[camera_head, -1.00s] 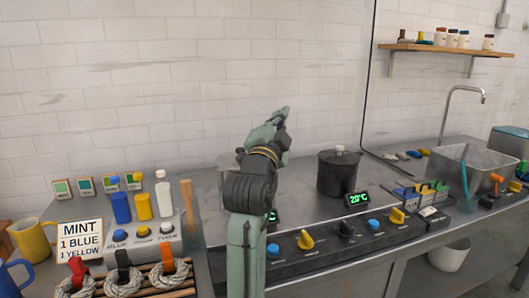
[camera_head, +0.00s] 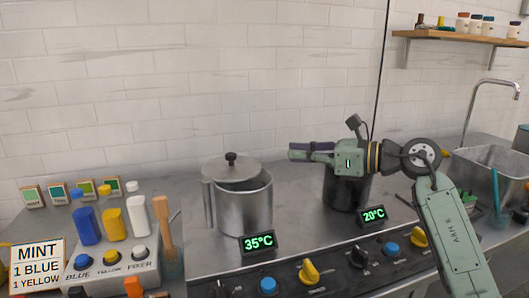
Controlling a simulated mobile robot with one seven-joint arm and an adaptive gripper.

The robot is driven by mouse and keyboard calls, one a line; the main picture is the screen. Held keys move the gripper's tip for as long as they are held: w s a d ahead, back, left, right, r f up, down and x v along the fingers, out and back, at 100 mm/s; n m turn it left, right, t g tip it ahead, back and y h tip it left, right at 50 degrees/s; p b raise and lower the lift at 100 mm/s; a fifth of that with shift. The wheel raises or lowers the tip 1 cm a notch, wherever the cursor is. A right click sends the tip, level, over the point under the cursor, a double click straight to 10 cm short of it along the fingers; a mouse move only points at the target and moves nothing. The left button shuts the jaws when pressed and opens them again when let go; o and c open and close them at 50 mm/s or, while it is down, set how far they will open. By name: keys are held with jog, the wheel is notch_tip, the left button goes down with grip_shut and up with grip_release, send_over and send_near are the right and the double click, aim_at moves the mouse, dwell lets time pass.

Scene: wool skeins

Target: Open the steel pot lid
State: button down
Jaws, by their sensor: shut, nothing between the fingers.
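The steel pot (camera_head: 244,210) stands on the counter left of centre, behind the 35°C display. Its flat lid (camera_head: 231,166) with a black knob sits shifted toward the back left over the rim. A dark gap shows between lid and pot at the front right; I cannot tell if it is tilted. A thin upright post runs down the pot's left side. My gripper (camera_head: 291,153) is right of the steel pot, pointing left, at about lid height. It is shut, empty and apart from the lid and pot.
A black pot (camera_head: 343,190) stands behind my arm, partly hidden, by the 20°C display (camera_head: 373,215). A knob panel (camera_head: 330,268) runs along the front. Blue, yellow and white bottles (camera_head: 114,223) and a wooden stick (camera_head: 165,228) stand left. A sink (camera_head: 492,168) is at right.

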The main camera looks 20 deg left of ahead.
aim_at(247, 168)
jog(key=p+x, duration=0.1)
jog(key=x, duration=0.3)
jog(key=p+x, duration=0.2)
jog(key=x, duration=0.2)
jog(key=p+x, duration=0.2)
jog(key=x, duration=0.2)
jog(key=shift+a+f, duration=0.6)
jog(key=shift+a, duration=0.2)
jog(key=shift+w, duration=0.15)
